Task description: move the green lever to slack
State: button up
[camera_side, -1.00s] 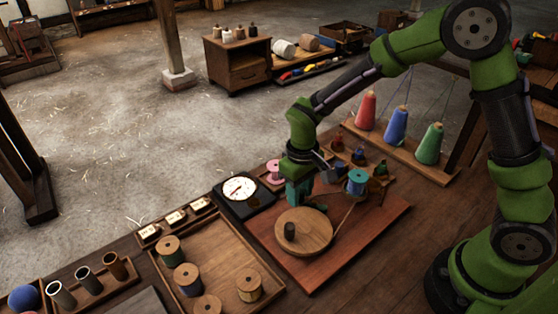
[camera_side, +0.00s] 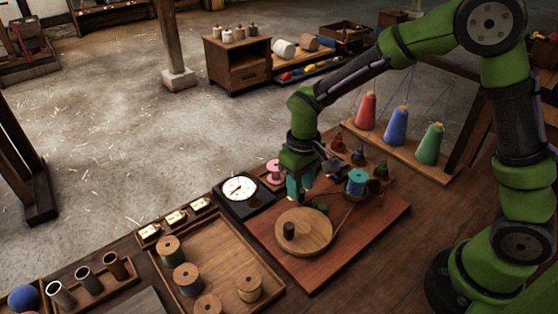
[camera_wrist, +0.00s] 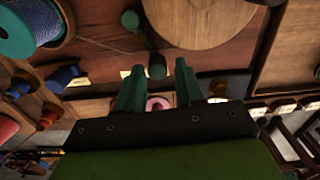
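In the side view my gripper (camera_side: 300,194) hangs low over the board's far left part. A small pale label (camera_wrist: 125,73) lies near the lever; its writing is unreadable.
The wooden disc (camera_side: 303,236) with a dark peg stands close in front of the gripper. A teal spool (camera_side: 357,183) stands to the right. A dial (camera_side: 239,188) and a pink spool (camera_side: 275,170) are on the left. A spool tray (camera_side: 222,259) lies front left.

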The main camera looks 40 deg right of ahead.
jog(key=shift+w+d+r, duration=0.1)
jog(key=shift+r, duration=2.25)
jog(key=s+d+r+m+t+y, duration=0.1)
jog(key=s+d+r+m+t, duration=0.1)
jog(key=s+r, duration=0.5)
jog(key=s+d+r+m+t+y, duration=0.1)
jog(key=s+d+r+m+t, duration=0.1)
jog(key=s+d+r+t, duration=0.3)
jog(key=s+r, duration=0.2)
jog(key=s, duration=0.1)
jog(key=shift+m, duration=0.3)
jog(key=shift+a, duration=0.1)
